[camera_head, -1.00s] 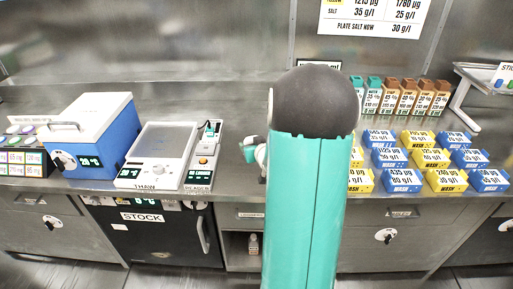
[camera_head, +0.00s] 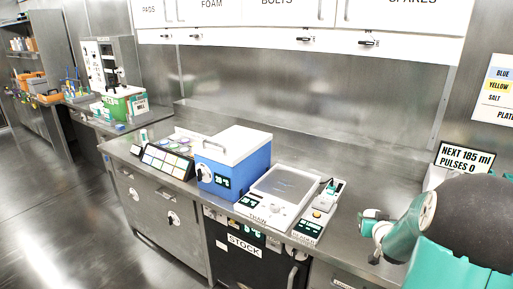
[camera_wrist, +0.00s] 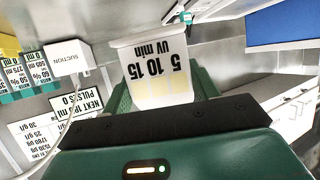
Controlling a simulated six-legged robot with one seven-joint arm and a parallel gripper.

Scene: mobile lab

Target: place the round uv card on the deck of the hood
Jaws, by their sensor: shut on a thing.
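In the wrist view a pale card (camera_wrist: 157,62) with "5 10 15 UV min" in upside-down print and faint yellow patches is held between the green fingers of my gripper (camera_wrist: 163,88). Its lower part is partly hidden by the gripper, and its full outline cannot be told. In the head view my gripper (camera_head: 372,235) is small at the right, over the front of the bench, and the card cannot be made out there.
The steel bench holds a blue box with white lid (camera_head: 240,162), a white "THAW" unit (camera_head: 285,190), a "READER" (camera_head: 318,212) and a rack of coloured labels (camera_head: 167,160). Open floor (camera_head: 70,215) lies at the left. White wall cupboards (camera_head: 255,30) hang above.

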